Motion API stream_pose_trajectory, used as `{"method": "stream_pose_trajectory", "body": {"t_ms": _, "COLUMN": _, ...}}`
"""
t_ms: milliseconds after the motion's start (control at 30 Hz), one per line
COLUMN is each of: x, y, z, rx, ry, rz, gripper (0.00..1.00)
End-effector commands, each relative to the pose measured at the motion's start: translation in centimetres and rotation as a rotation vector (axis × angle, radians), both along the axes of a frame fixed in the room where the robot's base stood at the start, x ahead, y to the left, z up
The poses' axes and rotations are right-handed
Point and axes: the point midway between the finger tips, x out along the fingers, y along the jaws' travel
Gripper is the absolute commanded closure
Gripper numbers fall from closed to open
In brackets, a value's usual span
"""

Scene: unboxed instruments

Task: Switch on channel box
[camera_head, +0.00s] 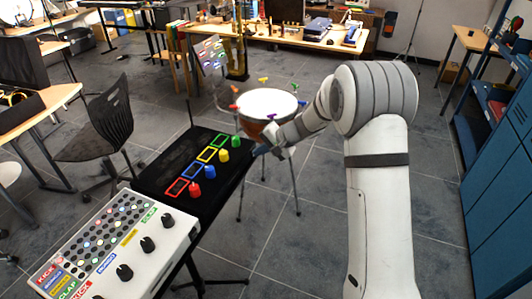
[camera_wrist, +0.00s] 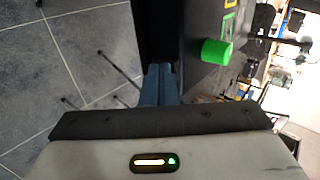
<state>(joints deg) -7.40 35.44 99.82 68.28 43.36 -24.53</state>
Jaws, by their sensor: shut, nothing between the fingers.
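A black box (camera_head: 160,176) with red, blue, yellow and green outlined squares stands on a stand; it appears to be the channel box. A red knob (camera_head: 195,191), blue knob (camera_head: 209,172), yellow knob (camera_head: 223,155) and green knob (camera_head: 236,141) line its right side. The green knob also shows in the wrist view (camera_wrist: 216,52), to the right of my fingers. My gripper (camera_head: 262,150) is shut and empty, just right of the box's edge near the green knob. In the wrist view my blue-grey fingers (camera_wrist: 159,84) are together, beside the box's dark side. Whether they touch it is unclear.
A white control panel (camera_head: 120,243) with black knobs and coloured labels stands in front of the box. A drum (camera_head: 267,103) on legs stands behind my gripper. A black chair (camera_head: 103,130) is at left and blue cabinets (camera_head: 500,190) at right. Floor between is open.

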Motion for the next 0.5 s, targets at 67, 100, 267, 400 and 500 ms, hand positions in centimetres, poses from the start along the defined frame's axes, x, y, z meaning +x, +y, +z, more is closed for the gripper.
{"method": "stream_pose_trajectory", "body": {"t_ms": 67, "x": 0.0, "y": 0.0, "z": 0.0, "rx": 0.0, "ry": 0.0, "rz": 0.0, "gripper": 1.0}}
{"method": "stream_pose_trajectory", "body": {"t_ms": 100, "x": 0.0, "y": 0.0, "z": -0.1, "rx": 0.0, "ry": 0.0, "rz": 0.0, "gripper": 1.0}}
{"method": "stream_pose_trajectory", "body": {"t_ms": 267, "x": -0.3, "y": -0.9, "z": -0.1, "rx": 0.001, "ry": 0.0, "rz": -0.001, "gripper": 1.0}}
{"method": "stream_pose_trajectory", "body": {"t_ms": 400, "x": -1.0, "y": -3.1, "z": 0.0, "rx": 0.001, "ry": -0.001, "rz": -0.001, "gripper": 1.0}}
{"method": "stream_pose_trajectory", "body": {"t_ms": 500, "x": -1.5, "y": -4.8, "z": 1.8, "rx": 0.0, "ry": -0.005, "rz": 0.0, "gripper": 1.0}}
